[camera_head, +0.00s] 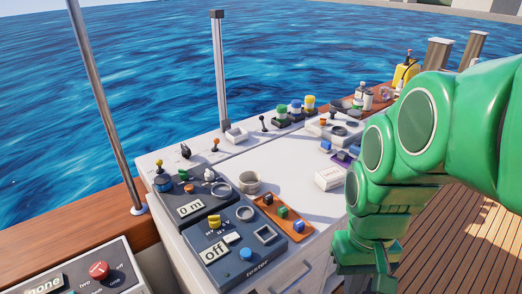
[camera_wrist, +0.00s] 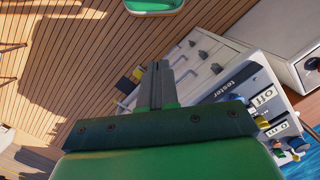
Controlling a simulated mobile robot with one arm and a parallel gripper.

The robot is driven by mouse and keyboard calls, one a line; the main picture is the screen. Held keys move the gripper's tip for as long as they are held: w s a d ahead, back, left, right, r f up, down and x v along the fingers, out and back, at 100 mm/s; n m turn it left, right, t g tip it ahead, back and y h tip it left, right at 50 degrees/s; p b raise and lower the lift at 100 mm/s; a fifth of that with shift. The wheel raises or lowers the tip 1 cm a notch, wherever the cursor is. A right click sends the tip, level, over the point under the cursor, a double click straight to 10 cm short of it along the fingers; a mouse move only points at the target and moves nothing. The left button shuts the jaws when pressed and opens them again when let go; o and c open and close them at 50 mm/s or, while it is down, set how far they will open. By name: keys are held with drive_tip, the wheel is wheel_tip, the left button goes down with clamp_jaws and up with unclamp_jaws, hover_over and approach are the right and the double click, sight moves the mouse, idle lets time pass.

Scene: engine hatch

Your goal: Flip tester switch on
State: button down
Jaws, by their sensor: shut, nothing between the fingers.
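The tester (camera_head: 281,251) is a dark blue-grey box at the front of the white cabinet top in the head view. Its display (camera_head: 214,252) reads "off". I cannot tell which part is the switch. In the wrist view the tester (camera_wrist: 232,82) is to the right, apart from my gripper. My gripper (camera_wrist: 158,68) is shut and empty, pointing past the cabinet's drawer front and the deck. In the head view my arm hangs right of the tester.
A panel reading "0 m" (camera_head: 212,203) adjoins the tester. A panel with a red knob (camera_head: 99,270) is at lower left. The wooden deck (camera_head: 460,230) is open at right.

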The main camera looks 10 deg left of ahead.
drive_tip(key=w+a+r+n, duration=0.2)
drive_tip(key=w+a+n, duration=0.2)
drive_tip(key=w+a, duration=0.95)
drive_tip(key=n+y, duration=0.1)
drive_tip(key=n, duration=0.2)
hover_over(227, 239)
drive_tip(key=w+d, duration=0.2)
wheel_tip(227, 239, down, 2)
drive_tip(key=shift+f, duration=0.15)
drive_tip(key=shift+f, duration=0.15)
drive_tip(key=f, duration=0.4)
drive_tip(key=s+a+f, duration=0.1)
drive_tip(key=f, duration=0.7)
drive_tip(key=shift+s+a+f, duration=0.25)
drive_tip(key=shift+s+f, duration=0.05)
drive_tip(key=shift+f, duration=0.5)
drive_tip(key=shift+a, duration=0.1)
